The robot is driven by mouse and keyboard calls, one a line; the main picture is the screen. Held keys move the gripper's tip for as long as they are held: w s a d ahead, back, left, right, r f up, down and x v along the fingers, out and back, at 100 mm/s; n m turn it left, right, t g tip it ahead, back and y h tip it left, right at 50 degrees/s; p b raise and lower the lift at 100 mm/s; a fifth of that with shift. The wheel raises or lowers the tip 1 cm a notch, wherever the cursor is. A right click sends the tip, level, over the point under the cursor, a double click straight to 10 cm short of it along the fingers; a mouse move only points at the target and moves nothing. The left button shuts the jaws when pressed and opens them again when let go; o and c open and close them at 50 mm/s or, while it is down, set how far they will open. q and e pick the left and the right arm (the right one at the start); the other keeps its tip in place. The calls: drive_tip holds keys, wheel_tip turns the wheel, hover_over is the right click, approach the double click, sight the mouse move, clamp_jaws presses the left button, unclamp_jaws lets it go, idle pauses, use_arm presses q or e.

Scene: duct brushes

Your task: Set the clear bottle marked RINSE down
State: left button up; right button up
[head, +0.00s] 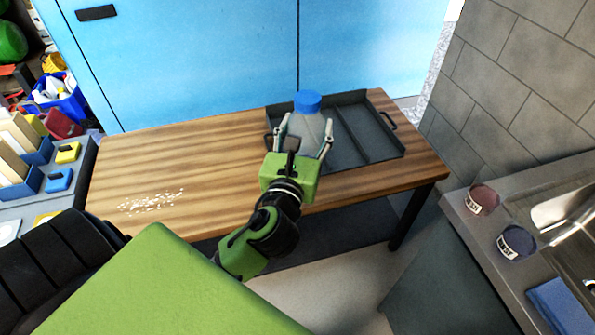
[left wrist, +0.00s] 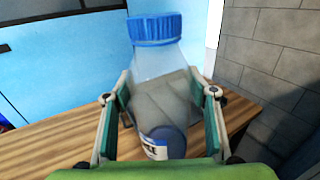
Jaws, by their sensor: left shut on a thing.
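The clear bottle (head: 307,128) with a blue cap is upright between the fingers of my left gripper (head: 305,140). In the left wrist view the clear bottle (left wrist: 160,90) shows a blue-edged white label low down, only partly readable. The fingers of my left gripper (left wrist: 160,118) are shut on its sides. In the head view the bottle appears in front of the left part of a dark divided tray (head: 372,152) on the wooden table (head: 200,165). Its base is hidden by the gripper, so I cannot tell whether it touches anything. My right gripper is not in view.
White crumbs (head: 150,202) lie on the table's left part. Blue cabinet doors (head: 200,60) stand behind the table. At right, a counter holds a reddish cup (head: 482,200), a dark blue cup (head: 515,243) and a sink (head: 570,215). The table's middle left is clear.

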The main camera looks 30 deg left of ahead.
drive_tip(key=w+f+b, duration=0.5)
drive_tip(key=b, duration=0.4)
use_arm(q)
drive_tip(key=w+a+f+n+g+y+b, duration=0.1)
drive_tip(key=w+a+f, duration=0.4)
drive_tip(key=w, duration=0.3)
drive_tip(key=w+a+f+y+b, duration=0.1)
drive_tip(key=w+a+f+b, duration=0.1)
drive_tip(key=w+a+f, duration=0.35)
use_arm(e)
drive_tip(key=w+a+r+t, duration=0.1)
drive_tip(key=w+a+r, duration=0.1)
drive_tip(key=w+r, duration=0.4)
use_arm(q)
drive_tip(key=w+a+f+b, duration=0.3)
drive_tip(key=w+f, duration=0.1)
drive_tip(key=f, duration=0.3)
drive_tip(key=shift+w+a+b, duration=0.25)
drive_tip(key=shift+b, duration=0.1)
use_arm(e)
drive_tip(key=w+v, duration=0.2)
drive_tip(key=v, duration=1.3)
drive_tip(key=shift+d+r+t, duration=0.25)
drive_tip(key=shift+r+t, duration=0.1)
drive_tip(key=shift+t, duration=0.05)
use_arm(q)
drive_tip(key=shift+f, duration=0.1)
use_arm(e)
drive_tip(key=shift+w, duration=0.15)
